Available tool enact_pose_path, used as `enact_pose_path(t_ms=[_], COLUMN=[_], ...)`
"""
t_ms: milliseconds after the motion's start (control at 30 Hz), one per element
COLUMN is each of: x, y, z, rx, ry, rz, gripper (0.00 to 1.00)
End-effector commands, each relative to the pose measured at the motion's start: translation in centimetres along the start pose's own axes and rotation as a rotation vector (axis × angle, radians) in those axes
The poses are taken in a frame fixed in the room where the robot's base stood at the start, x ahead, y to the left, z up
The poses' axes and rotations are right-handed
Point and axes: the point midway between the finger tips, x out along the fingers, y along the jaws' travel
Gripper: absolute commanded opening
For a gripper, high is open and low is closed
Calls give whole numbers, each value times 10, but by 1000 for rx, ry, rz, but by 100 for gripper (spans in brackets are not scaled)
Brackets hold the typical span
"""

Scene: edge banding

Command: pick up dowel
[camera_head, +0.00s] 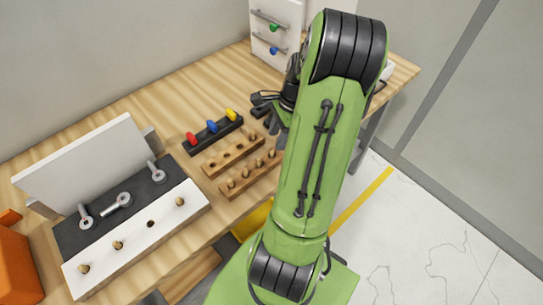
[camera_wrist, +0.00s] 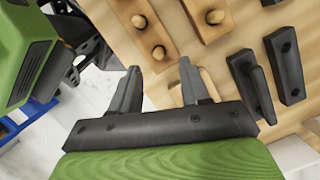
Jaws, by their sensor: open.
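Light wooden dowels stand in holes in two brown wooden racks. In the head view the front rack (camera_head: 240,191) holds several dowels (camera_head: 246,173); the rear rack (camera_head: 222,168) shows a dowel (camera_head: 252,137) at its right end and open holes to its left.
A white strip (camera_head: 135,238) holds several dowels and one empty hole. Wrenches lie on a dark mat (camera_head: 100,222) before a white panel (camera_head: 85,165). Red, blue and yellow items sit in a black holder (camera_head: 215,134). Dark blocks (camera_wrist: 285,65) lie near my gripper. An orange box (camera_head: 15,265) stands left.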

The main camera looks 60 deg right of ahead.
Motion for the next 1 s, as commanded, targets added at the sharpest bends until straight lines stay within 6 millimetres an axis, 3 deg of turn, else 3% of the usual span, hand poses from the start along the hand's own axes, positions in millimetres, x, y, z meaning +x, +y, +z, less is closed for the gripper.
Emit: enact_pose_path(t_ms=[267, 500, 567, 833, 1000], x=[48, 52, 52, 51, 51], y=[2, 2, 2, 2, 1], z=[1, 1, 1, 1, 1], rx=[-2, -3, -2, -2, -2], ry=[-2, 0, 0, 0, 0], rz=[3, 0, 0, 0, 0], gripper=[46, 46, 40, 0, 0])
